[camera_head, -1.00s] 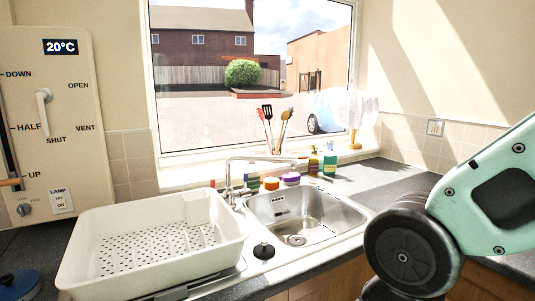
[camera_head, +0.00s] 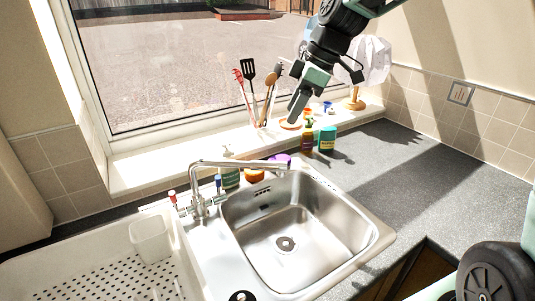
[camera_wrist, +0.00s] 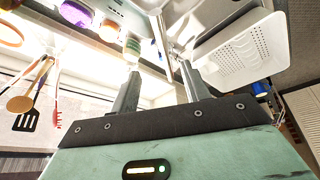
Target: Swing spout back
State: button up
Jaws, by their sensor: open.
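The chrome tap (camera_head: 199,205) stands behind the sink, with a red-topped and a blue-topped handle. Its long spout (camera_head: 240,164) points right, along the back edge of the sink (camera_head: 285,235), its end near a purple-lidded pot. My gripper (camera_head: 294,112) hangs above the windowsill, higher in the picture than the spout and near its free end, apart from it. In the wrist view my gripper (camera_wrist: 160,70) has its two fingers spread with nothing gripped. A chrome bar, seemingly the spout (camera_wrist: 163,42), shows beyond and between the fingers.
A utensil pot with a black spatula (camera_head: 248,75) stands on the sill beside my gripper. Yellow and green bottles (camera_head: 327,138) stand behind the sink. A white drainer (camera_head: 70,262) with a small tub (camera_head: 150,238) is at left. The right worktop (camera_head: 430,180) is clear.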

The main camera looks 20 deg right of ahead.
aim_at(268, 162)
jog(key=p+x, duration=0.3)
jog(key=x, duration=1.3)
jog(key=shift+s+f+p, duration=0.1)
jog(key=shift+s+p, duration=0.1)
jog(key=shift+p, duration=0.1)
grip_shut()
